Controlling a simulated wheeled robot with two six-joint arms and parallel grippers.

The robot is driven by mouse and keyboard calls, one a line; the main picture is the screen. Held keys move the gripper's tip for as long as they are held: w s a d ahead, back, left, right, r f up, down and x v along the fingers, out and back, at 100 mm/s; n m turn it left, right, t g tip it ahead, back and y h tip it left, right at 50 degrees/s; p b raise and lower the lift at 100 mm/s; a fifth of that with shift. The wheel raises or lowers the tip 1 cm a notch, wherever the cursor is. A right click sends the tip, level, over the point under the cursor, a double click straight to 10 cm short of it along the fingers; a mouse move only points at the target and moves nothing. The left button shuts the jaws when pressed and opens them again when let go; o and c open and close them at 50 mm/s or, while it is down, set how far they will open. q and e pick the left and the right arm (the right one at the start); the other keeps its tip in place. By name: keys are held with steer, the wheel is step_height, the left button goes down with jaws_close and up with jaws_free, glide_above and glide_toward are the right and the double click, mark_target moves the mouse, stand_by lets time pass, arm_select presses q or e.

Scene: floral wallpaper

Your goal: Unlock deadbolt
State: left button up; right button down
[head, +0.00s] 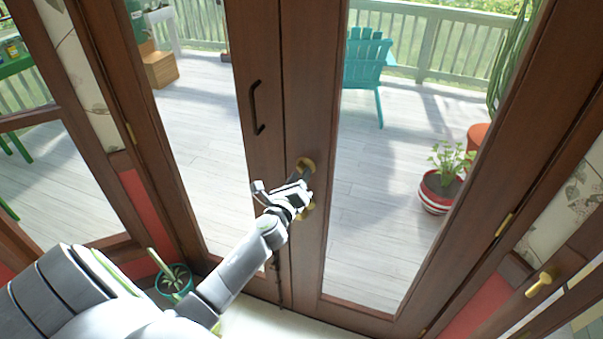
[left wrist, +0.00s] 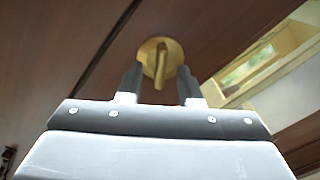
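The deadbolt (head: 306,164) is a round brass plate with a turn piece on the brown double door (head: 301,100), near the seam. In the left wrist view the deadbolt (left wrist: 160,62) shows its brass thumb turn standing roughly upright between my fingers. My left gripper (head: 307,175) is at the deadbolt, and in the left wrist view (left wrist: 160,85) its two fingers are apart, one on each side of the thumb turn. Contact with it cannot be told. Part of a lower brass fitting (head: 307,209) shows behind the gripper. My right gripper is not in view.
A dark pull handle (head: 256,107) is on the left door leaf. A small potted plant (head: 173,279) stands on the floor at lower left. A brass lever (head: 542,283) is at right. Beyond the glass are a teal chair (head: 368,62) and a striped pot (head: 438,192).

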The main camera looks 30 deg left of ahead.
arm_select(q)
steer(key=shift+x, duration=1.05)
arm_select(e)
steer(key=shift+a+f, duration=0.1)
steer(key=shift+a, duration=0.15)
arm_select(q)
steer(key=shift+c, duration=0.6)
jaws_close()
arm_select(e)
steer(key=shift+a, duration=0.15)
